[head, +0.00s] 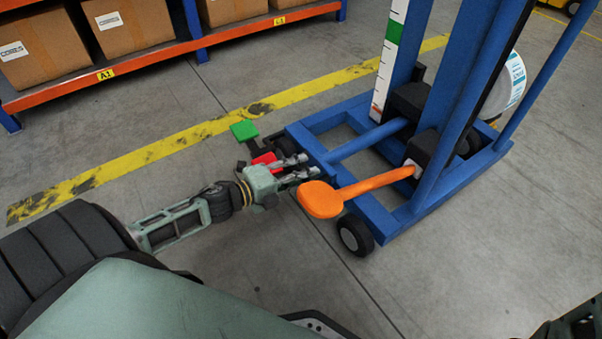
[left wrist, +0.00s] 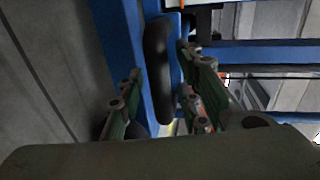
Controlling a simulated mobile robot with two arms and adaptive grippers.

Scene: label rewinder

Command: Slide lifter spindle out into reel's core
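The blue lifter (head: 425,100) stands right of centre on wheels. A white reel (head: 510,85) with blue labels shows partly behind its mast. The spindle and the reel's core are hidden or not distinguishable. An orange paddle-ended lever (head: 320,199) sticks out from the lifter toward me. A red pedal (head: 265,159) and a green pedal (head: 243,130) sit at its left end. My left gripper (head: 297,169) is open beside the red pedal and left of the orange lever. In the left wrist view its fingers (left wrist: 160,100) are apart, with a black rounded part (left wrist: 158,70) beyond them; contact is unclear.
An orange and blue rack (head: 180,42) with cardboard boxes (head: 135,22) stands at the back left. A yellow floor line (head: 180,138) runs between rack and lifter. Grey floor is free in front and right of the lifter. Part of my right arm shows bottom right.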

